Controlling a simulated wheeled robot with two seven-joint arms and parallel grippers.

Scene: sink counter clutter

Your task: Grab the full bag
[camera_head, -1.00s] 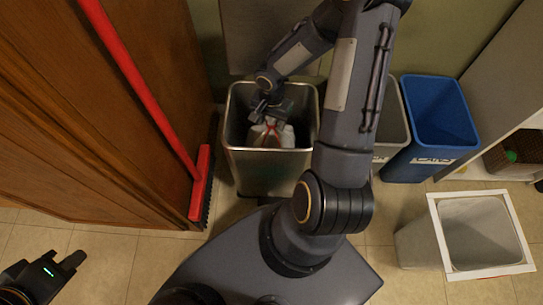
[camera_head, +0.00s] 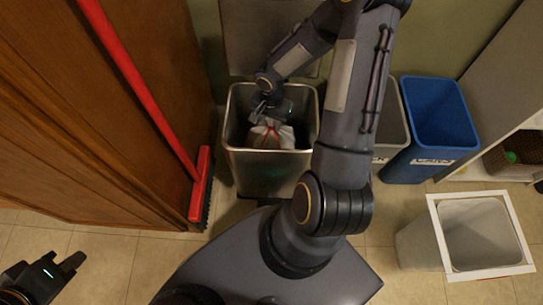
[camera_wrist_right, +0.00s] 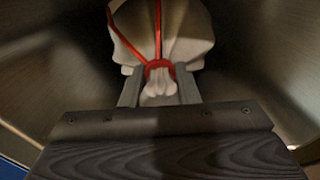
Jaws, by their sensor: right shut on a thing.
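The full bag (camera_head: 272,136) is white with red ties and sits inside the metal bin (camera_head: 265,170). My right gripper (camera_head: 266,115) reaches down into this bin from above. In the right wrist view, its two fingers (camera_wrist_right: 160,86) are shut on the gathered neck of the bag (camera_wrist_right: 190,28), just below the red tie. The bag's lower part is hidden inside the bin. My left gripper (camera_head: 76,264) is empty at the lower left, away from the bag; its finger gap is not clear.
A red broom (camera_head: 201,185) leans by the wooden cabinet (camera_head: 100,130), left of the bin. A grey bin (camera_head: 393,125) and a blue bin (camera_head: 430,125) stand to the right. An empty white bin (camera_head: 480,235) stands front right.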

